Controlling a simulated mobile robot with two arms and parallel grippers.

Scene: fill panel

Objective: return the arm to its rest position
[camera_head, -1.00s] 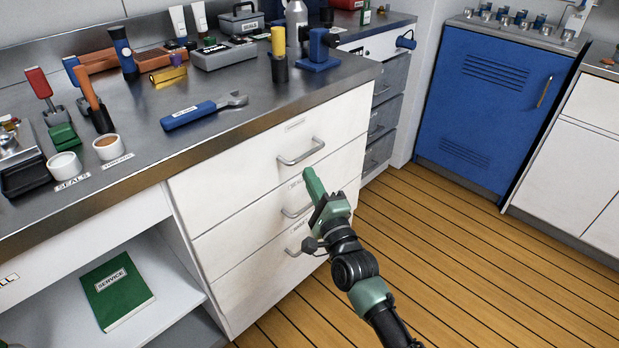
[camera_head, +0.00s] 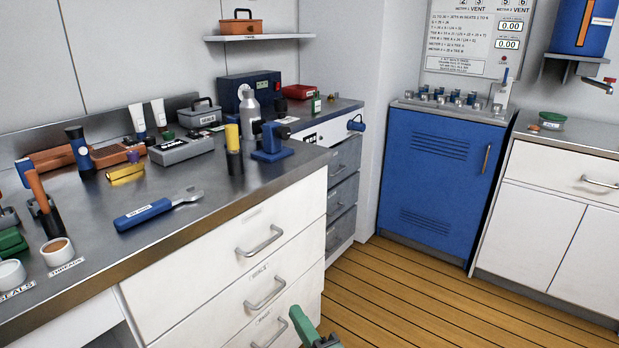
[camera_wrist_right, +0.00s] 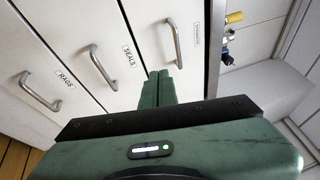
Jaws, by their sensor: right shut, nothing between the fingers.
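My right gripper (camera_head: 300,318) shows at the bottom edge of the head view, green, in front of the white drawers. In the right wrist view its two green fingers (camera_wrist_right: 158,78) are together, with nothing between them. The drawer front (camera_head: 258,245) behind it is closed, with several metal handles. In the wrist view the fingers point towards the drawer fronts (camera_wrist_right: 130,25), near a handle (camera_wrist_right: 174,45), and look apart from it. Labels there read RAGS and SEALS. Most of my right arm is out of the head view. My left gripper is not in view.
A steel worktop (camera_head: 215,225) above the drawers holds a blue wrench (camera_head: 155,210), cups and several tools. A blue cabinet (camera_head: 425,180) stands at the back, white cupboards (camera_head: 560,220) at the right. The wooden floor (camera_head: 400,300) between them is clear.

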